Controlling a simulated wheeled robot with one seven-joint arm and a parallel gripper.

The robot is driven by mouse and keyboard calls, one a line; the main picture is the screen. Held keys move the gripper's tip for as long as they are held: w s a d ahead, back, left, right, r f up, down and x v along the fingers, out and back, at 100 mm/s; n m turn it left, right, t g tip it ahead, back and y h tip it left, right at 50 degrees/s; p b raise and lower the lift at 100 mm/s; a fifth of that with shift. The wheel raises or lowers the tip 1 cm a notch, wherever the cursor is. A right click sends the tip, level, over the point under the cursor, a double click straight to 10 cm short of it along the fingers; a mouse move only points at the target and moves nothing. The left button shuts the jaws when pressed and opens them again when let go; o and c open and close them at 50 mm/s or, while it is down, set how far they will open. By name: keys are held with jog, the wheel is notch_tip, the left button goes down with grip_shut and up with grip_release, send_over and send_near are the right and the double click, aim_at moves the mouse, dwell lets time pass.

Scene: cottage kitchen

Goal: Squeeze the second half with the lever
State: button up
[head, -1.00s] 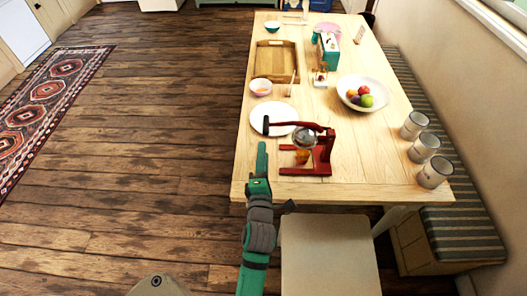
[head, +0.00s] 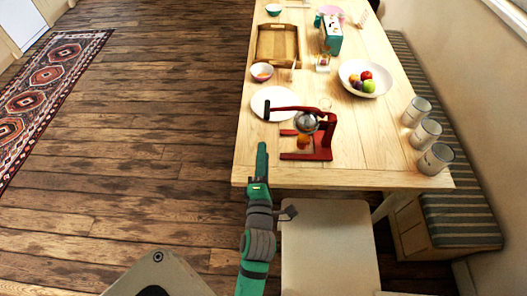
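A red lever juicer (head: 323,140) stands near the front edge of the wooden table (head: 370,165). Its lever (head: 290,108) reaches out to the left, roughly level, with a dark knob at its end (head: 267,110). A grey metal press cup (head: 306,123) hangs under the lever. Something orange (head: 303,142), perhaps juice in a glass, shows below the cup; whether a fruit half is inside is hidden. My gripper (head: 262,150) is at the front edge, below and left of the juicer, apart from the lever. I see it edge-on, so its opening does not show.
A white plate (head: 274,99) lies behind the lever. A bowl of fruit (head: 351,72), a small bowl (head: 262,72) and a wooden tray (head: 262,48) stand farther back. Several metal mugs (head: 426,133) line the right edge. A pale chair (head: 325,240) stands before the table.

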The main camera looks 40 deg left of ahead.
jog(key=shift+v, duration=0.9)
jog(key=shift+r, duration=0.1)
jog(key=c, duration=0.8)
jog(key=shift+w+a+r+m, duration=0.2)
jog(key=shift+a+m, duration=0.05)
jog(key=shift+m, duration=0.15)
grip_shut()
notch_tip(320, 180, up, 9)
jog(key=m+g+h, duration=0.2)
jog(key=m, duration=1.6)
send_over(266, 115)
jog(key=shift+s+f, duration=0.25)
jog(key=shift+s, duration=0.05)
jog(key=f, duration=0.3)
jog(key=shift+w+a, duration=0.1)
jog(key=shift+w, duration=0.15)
jog(key=shift+f, duration=0.6)
